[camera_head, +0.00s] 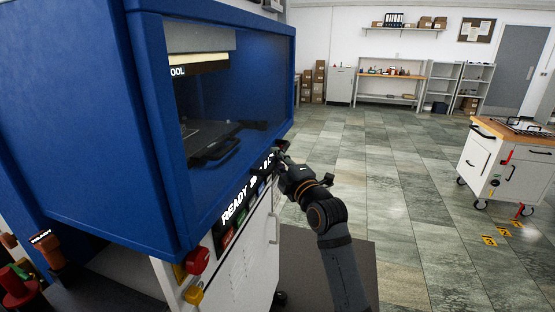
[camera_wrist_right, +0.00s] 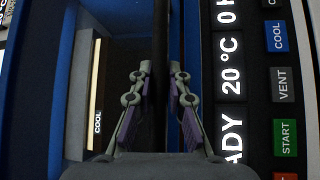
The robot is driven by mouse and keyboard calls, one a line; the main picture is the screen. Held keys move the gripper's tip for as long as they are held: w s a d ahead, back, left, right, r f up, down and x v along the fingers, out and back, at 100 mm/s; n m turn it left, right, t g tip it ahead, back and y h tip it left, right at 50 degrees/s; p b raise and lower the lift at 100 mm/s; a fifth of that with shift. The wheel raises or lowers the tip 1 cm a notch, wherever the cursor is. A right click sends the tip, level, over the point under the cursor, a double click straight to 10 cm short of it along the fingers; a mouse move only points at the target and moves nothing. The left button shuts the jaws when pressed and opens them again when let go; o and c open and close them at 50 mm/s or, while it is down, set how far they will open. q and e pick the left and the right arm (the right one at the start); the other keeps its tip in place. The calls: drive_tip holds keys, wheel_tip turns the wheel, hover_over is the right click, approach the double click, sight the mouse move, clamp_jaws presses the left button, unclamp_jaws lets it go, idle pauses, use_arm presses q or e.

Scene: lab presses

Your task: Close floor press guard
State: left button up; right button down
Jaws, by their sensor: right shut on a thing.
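The floor press (camera_head: 150,130) is a large blue cabinet at the left of the head view, with a dark front opening. My right gripper (camera_head: 281,156) is at the lower right edge of that opening. In the wrist view its fingers (camera_wrist_right: 157,85) are shut on a dark bar (camera_wrist_right: 160,35), which looks like part of the guard. The bar runs between the fingertips, and the gripper hides its lower part. How far the guard is across the opening, I cannot tell. My left gripper is not in view.
The control panel (camera_head: 236,214) below the opening reads READY; its START button (camera_wrist_right: 286,137) shows in the wrist view. A red knob (camera_head: 197,262) sits at the panel's near corner. A white cart (camera_head: 510,165) stands at right.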

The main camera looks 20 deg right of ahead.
drive_tip(key=shift+f, duration=0.55)
drive_tip(key=c, duration=1.4)
unclamp_jaws()
drive_tip(key=shift+c, duration=0.2)
drive_tip(key=shift+o, duration=0.7)
drive_tip(key=shift+r, duration=0.15)
drive_tip(key=v, duration=1.2)
drive_tip(key=shift+d+r, duration=0.1)
drive_tip(key=shift+r, duration=0.05)
